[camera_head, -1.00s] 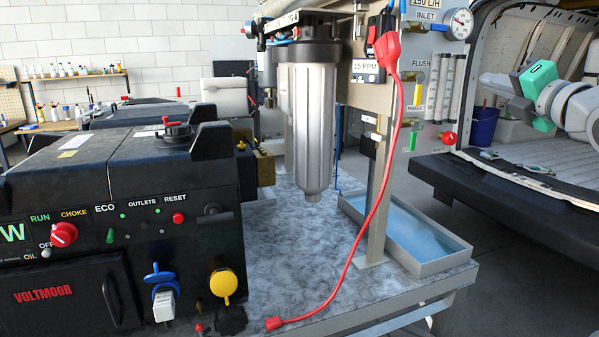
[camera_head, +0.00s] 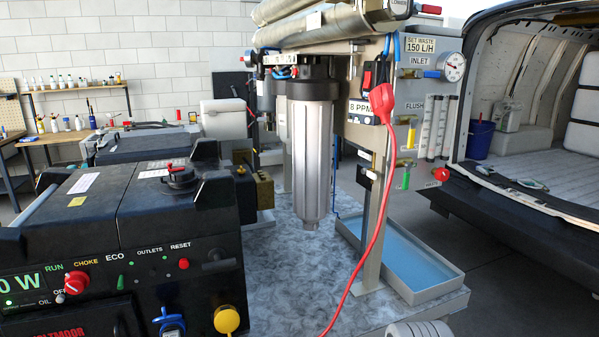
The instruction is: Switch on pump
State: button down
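A black switch box with a red part (camera_head: 367,80) is on the beige upright of the rig, beside a red plug (camera_head: 382,101) with a red cable running down to the bottom edge. I cannot tell whether the switch is on or off. Below it, a small display (camera_head: 361,109) reads about 8 PPM. A pump is not clearly identifiable; a silver filter housing with a black cap (camera_head: 311,155) hangs in front. My gripper is not in view; only a pale rounded part, likely of my arm, shows at the bottom right.
A black generator (camera_head: 125,215) with a red choke knob fills the left. A valve panel with a gauge (camera_head: 452,66) and yellow, green and red handles stands right. A blue-bottomed tray (camera_head: 440,289) lies below, and an open van (camera_head: 530,150) is behind.

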aim_at(368, 74)
jog(key=u, duration=0.55)
jog(key=k, duration=0.65)
jog(key=u, duration=0.8)
jog(key=i, duration=1.3)
jog(key=z, duration=0.7)
